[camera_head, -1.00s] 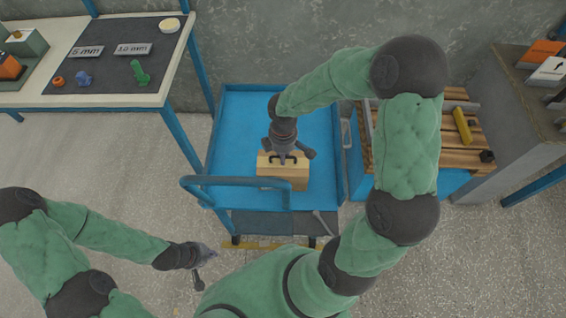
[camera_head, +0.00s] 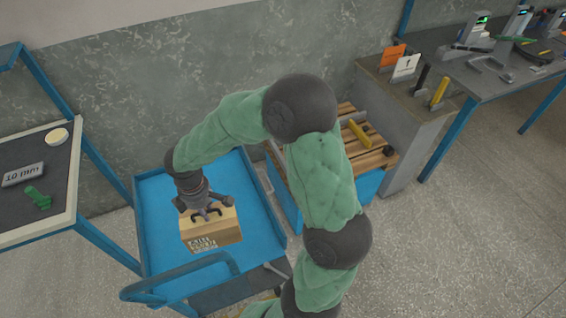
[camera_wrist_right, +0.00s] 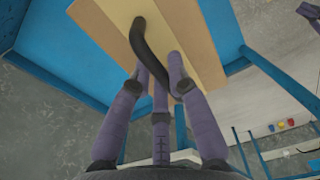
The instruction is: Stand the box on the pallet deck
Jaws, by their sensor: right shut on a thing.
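In the right wrist view the fingers (camera_wrist_right: 159,78) close around the dark handle (camera_wrist_right: 150,48), with the tan box top (camera_wrist_right: 108,22) behind. The pallet deck (camera_head: 377,158) of wooden slats is to the right, partly hidden by my right arm. My left gripper is out of view.
The cart's blue push handle (camera_head: 180,279) rises in front. A table (camera_head: 62,215) stands at the left.

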